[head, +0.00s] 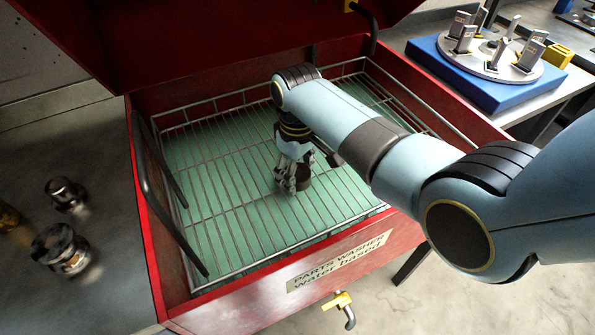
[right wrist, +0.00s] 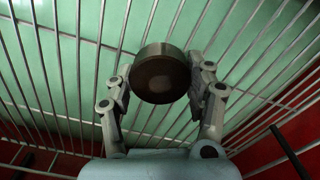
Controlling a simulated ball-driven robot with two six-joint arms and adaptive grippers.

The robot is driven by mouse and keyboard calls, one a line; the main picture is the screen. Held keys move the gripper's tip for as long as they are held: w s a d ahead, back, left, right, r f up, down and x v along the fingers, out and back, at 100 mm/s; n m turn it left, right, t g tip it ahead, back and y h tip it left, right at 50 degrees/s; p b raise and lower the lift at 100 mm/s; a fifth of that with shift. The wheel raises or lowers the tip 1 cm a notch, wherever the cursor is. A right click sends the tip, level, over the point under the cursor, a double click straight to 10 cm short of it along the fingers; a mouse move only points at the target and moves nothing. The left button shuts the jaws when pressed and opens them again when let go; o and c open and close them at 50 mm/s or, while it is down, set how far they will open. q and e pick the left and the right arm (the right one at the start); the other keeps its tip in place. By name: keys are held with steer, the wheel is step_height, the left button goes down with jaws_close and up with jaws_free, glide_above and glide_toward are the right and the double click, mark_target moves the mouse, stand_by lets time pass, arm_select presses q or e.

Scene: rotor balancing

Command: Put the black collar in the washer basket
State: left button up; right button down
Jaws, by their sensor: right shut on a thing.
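The black collar (right wrist: 160,72) is a short dark cylinder between the fingers of my right gripper (right wrist: 160,88) in the right wrist view. In the head view the right gripper (head: 292,182) points down inside the washer basket (head: 225,205), and the collar (head: 304,183) shows dark beside its fingertips. The right gripper is shut on the collar. The basket is a wire grid over a green floor inside the red parts washer. The collar is low over the wires; I cannot tell whether it touches them. My left gripper is not in view.
The red washer (head: 235,318) has raised walls, an open lid (head: 230,40) behind and dark bars at the left. A blue block with a metal disc (head: 490,60) stands on a bench at the upper right. Much of the basket is empty.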

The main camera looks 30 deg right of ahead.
mark_target(298, 172)
steer(key=shift+c, duration=2.4)
jaws_free()
steer(key=shift+f, duration=0.1)
step_height(298, 172, up, 12)
steer(key=p, duration=0.1)
steer(key=shift+s, duration=0.1)
